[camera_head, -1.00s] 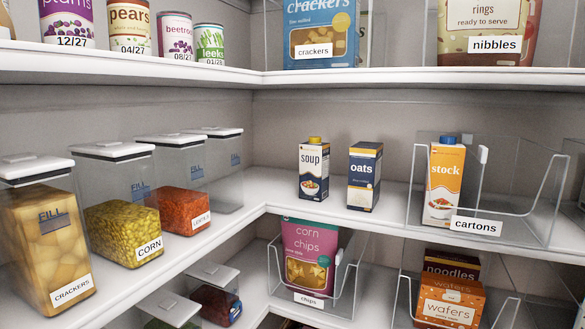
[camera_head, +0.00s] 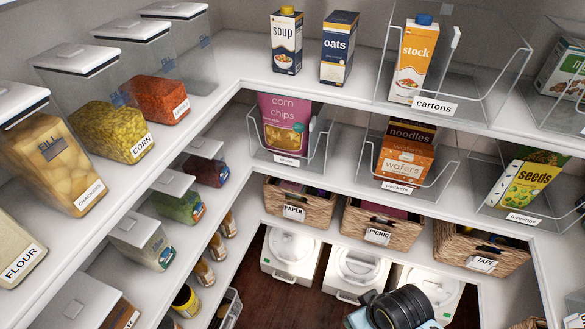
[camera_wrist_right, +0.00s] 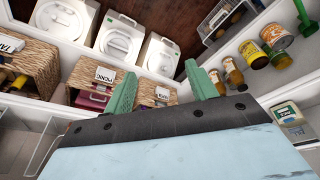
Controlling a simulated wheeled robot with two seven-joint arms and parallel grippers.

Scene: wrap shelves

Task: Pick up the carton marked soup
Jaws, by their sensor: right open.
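The soup carton (camera_head: 287,42) is a navy and white box with a yellow cap. In the head view part of my right arm (camera_head: 402,306) shows at the bottom, well below the soup carton. My left gripper is not in view.
Right of the oats, a clear bin labelled cartons (camera_head: 477,98) holds the stock carton (camera_head: 412,60). A clear bin of corn chips (camera_head: 284,120) sits on the shelf below. Clear containers line the left shelf. Bare shelf (camera_head: 255,75) lies in front of the soup carton.

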